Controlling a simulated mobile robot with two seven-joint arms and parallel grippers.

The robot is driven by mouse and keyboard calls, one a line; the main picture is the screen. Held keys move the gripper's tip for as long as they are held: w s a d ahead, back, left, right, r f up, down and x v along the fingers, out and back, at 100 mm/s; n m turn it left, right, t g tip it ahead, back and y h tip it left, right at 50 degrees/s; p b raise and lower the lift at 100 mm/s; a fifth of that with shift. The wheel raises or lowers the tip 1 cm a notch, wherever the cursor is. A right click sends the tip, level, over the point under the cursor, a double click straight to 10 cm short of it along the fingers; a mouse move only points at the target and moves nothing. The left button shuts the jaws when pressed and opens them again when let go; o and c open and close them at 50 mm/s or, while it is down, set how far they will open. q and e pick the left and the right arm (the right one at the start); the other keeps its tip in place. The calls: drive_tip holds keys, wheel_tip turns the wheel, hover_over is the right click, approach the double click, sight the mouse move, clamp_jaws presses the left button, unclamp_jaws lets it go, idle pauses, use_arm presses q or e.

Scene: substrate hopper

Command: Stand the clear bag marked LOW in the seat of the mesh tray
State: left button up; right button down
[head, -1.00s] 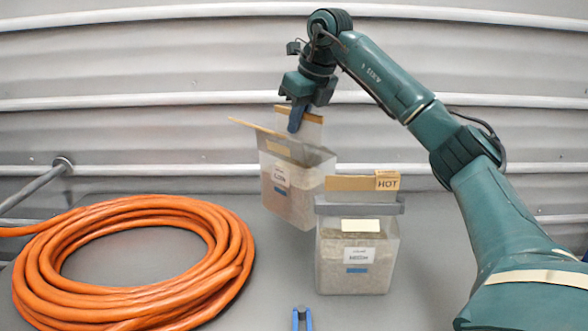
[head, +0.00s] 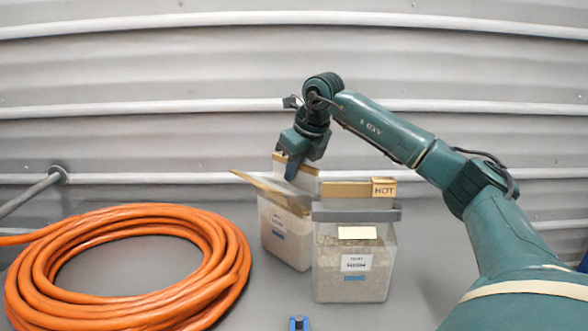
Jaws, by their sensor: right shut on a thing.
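A clear bag of pale grainy material (head: 287,238) hangs upright below my right gripper (head: 293,172), behind and left of a second bag. It has a tan strip sticking out to the left and a white label with a blue patch, too small to read for certain. My right gripper is shut on its top edge. Its base is close to the grey surface; I cannot tell whether it touches. The second clear bag (head: 350,270) stands upright in front, with a tan HOT tag, a grey bar across its top and a white label. I cannot make out a mesh tray. My left gripper is not in view.
A coiled orange hose (head: 120,265) covers the left of the grey surface (head: 425,255). A blue object (head: 299,323) is cut off at the bottom edge. A corrugated grey wall (head: 180,90) rises behind, with a metal rod (head: 30,193) at left.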

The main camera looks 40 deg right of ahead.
drive_tip(key=shift+r, duration=0.1)
drive_tip(key=c, duration=2)
unclamp_jaws()
drive_tip(key=shift+f, duration=0.25)
drive_tip(key=o, duration=0.4)
drive_tip(key=shift+o, duration=0.2)
drive_tip(key=shift+r, duration=0.15)
